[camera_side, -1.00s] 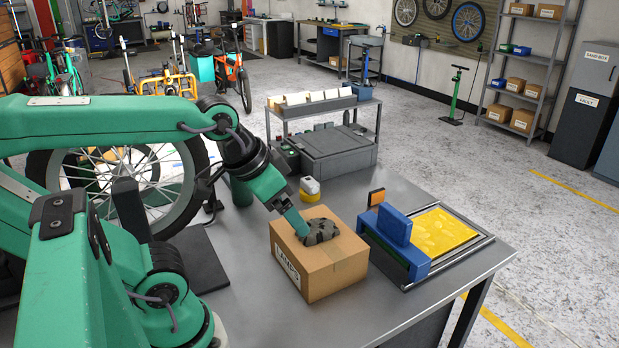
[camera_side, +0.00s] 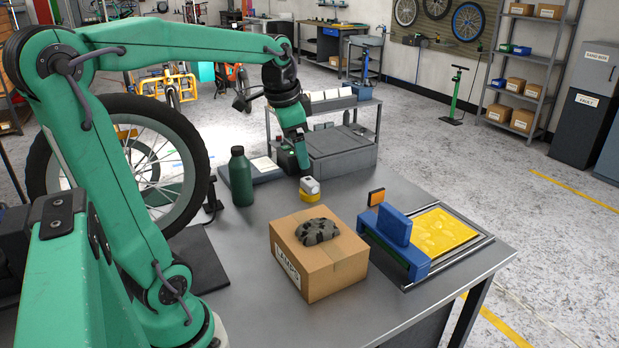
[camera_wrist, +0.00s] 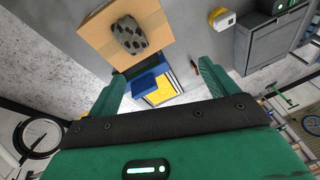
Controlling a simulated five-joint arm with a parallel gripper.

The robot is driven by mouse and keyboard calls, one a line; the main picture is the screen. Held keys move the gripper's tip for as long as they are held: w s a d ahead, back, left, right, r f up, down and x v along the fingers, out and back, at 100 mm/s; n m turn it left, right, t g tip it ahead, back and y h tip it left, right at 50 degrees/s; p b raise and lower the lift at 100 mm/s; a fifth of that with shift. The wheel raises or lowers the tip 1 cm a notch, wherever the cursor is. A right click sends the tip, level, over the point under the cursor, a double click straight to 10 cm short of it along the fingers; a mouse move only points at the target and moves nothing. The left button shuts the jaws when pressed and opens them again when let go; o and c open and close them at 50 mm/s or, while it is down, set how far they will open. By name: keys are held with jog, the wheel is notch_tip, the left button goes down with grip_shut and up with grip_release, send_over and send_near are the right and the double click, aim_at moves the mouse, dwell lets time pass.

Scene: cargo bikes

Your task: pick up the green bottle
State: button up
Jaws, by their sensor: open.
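The dark green bottle (camera_side: 240,177) stands upright on the grey workbench (camera_side: 395,187), left of the cardboard box in the side view. It does not show in the wrist view. My gripper (camera_side: 304,168) is raised right of the bottle, apart from it. In the side view its tip appears just over a small yellow and white item (camera_side: 309,189); the exact height is unclear. In the wrist view my gripper (camera_wrist: 160,85) has its two green fingers wide apart with nothing held between them.
A cardboard box (camera_side: 330,272) with a dark grey lump (camera_side: 317,231) on top stands at the bench front. A blue fixture (camera_side: 393,226) with a yellow pad (camera_side: 432,231) is on the right. A bicycle wheel (camera_side: 178,170) stands left of the bottle. A grey case (camera_side: 340,152) lies behind.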

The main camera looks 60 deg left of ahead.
jog(key=w+a+f+m+g, duration=0.2)
jog(key=a, duration=1.4)
jog(key=m+g+h, duration=0.1)
jog(key=m, duration=0.1)
send_near(237, 148)
jog(key=f, duration=0.5)
jog(key=shift+w+a, duration=0.1)
jog(key=shift+a, duration=0.15)
jog(key=shift+f, duration=1.4)
jog(key=shift+f, duration=0.1)
jog(key=shift+f, duration=2.5)
